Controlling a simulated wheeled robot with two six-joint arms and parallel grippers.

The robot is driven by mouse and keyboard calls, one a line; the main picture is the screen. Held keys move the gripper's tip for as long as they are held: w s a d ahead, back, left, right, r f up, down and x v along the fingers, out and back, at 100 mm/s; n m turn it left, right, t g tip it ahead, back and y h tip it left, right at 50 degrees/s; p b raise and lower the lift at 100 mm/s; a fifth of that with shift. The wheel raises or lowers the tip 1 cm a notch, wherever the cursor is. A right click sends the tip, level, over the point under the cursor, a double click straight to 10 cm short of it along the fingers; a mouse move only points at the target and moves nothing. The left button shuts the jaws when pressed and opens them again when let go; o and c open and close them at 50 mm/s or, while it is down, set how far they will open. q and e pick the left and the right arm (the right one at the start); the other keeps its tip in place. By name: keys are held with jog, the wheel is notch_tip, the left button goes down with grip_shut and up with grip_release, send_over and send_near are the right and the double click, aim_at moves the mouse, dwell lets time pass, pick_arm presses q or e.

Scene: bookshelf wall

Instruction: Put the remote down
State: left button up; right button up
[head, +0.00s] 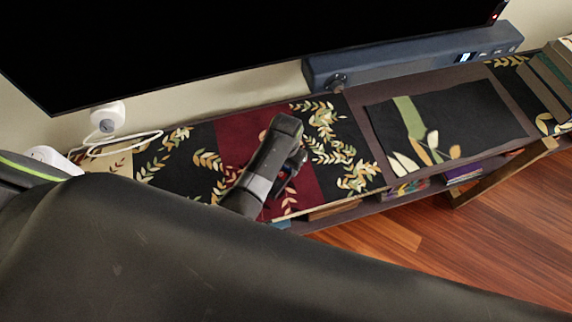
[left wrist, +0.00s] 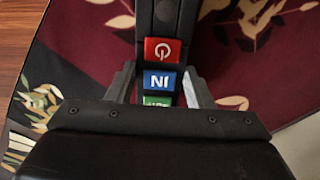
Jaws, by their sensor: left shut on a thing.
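The remote (left wrist: 161,50) is a dark bar with a red power button, a blue button and a green one. In the left wrist view it lies between the two grey fingers of my left gripper (left wrist: 160,84), which is shut on it. In the head view my left gripper (head: 284,162) is over the dark red part of the patterned runner (head: 240,130) on the low console. The remote is hard to tell from the dark gripper there. I cannot tell whether the remote touches the cloth. My right gripper is not in view.
A large black TV screen (head: 220,40) hangs over the console's back, with a blue-grey soundbar (head: 400,65) below it. A white device with a cable (head: 107,117) is at left. Books (head: 550,80) stand at the far right. A dark cloth (head: 450,120) covers the console's right part.

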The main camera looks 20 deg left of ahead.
aim_at(286, 168)
pick_arm(q)
jog(key=shift+f, duration=0.3)
jog(key=shift+f, duration=0.1)
jog(key=o, duration=1.1)
jog(key=shift+r, duration=0.6)
notch_tip(286, 168, up, 11)
jog(key=shift+r, duration=0.1)
jog(key=shift+s, duration=0.1)
